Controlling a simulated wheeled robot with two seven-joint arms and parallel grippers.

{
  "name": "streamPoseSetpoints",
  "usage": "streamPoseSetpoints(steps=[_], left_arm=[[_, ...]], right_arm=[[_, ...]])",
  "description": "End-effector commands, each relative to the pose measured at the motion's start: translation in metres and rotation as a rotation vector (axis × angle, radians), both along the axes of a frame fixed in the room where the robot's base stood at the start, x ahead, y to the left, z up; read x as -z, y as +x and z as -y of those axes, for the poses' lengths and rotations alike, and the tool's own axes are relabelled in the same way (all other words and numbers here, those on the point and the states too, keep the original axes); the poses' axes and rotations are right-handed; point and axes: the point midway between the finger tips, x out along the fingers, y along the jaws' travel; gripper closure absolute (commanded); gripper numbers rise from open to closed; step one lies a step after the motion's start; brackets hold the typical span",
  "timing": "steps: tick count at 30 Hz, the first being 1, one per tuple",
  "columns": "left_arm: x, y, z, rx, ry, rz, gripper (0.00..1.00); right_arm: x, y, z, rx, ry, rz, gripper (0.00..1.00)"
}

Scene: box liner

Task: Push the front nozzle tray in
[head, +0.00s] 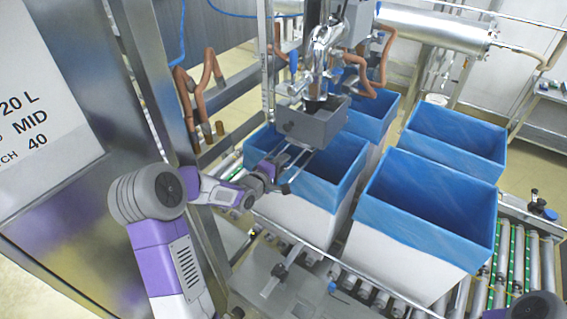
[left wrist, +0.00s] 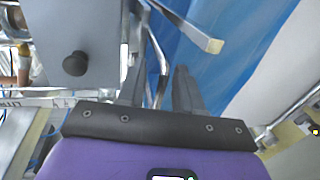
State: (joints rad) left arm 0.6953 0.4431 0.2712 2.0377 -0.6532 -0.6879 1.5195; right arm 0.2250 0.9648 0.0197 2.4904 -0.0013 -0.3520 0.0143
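The grey nozzle tray (head: 318,128) is a box under the filling nozzle (head: 318,95), above the near blue-lined box. Two metal rails (head: 297,168) stick out from below it toward me. Its front face with a dark round knob (left wrist: 76,63) fills the upper left of the left wrist view. My left gripper (head: 275,166) is just in front of and below the tray, by the rails. In the left wrist view its two dark fingers (left wrist: 160,85) stand apart, with a bent metal rod showing between them. It holds nothing that I can see. My right gripper is out of view.
Several white boxes with blue liners stand below, including the near one (head: 265,148) and one at right (head: 425,215). A roller conveyor (head: 515,262) runs beneath them. A steel post (head: 150,75) and a panel with a white sign (head: 40,100) stand at left.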

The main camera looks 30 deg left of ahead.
Motion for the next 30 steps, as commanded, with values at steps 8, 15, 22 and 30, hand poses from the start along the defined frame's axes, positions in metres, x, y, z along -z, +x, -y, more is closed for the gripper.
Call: streamPoseSetpoints(steps=[8,15,22,30], left_arm=[[0.0028,0.0085,0.0011,0.0,0.0,-0.002,0.65],[0.0026,0.0083,0.0011,0.0,0.0,-0.002,0.83],[0.0025,0.0082,0.0011,0.0,0.0,-0.002,1.0],[0.0027,0.0104,-0.0047,-0.01,0.0,-0.001,1.0]], right_arm=[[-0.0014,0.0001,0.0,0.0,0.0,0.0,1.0],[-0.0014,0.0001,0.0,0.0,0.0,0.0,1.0],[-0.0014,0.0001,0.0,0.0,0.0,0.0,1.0],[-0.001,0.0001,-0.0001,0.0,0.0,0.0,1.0]])
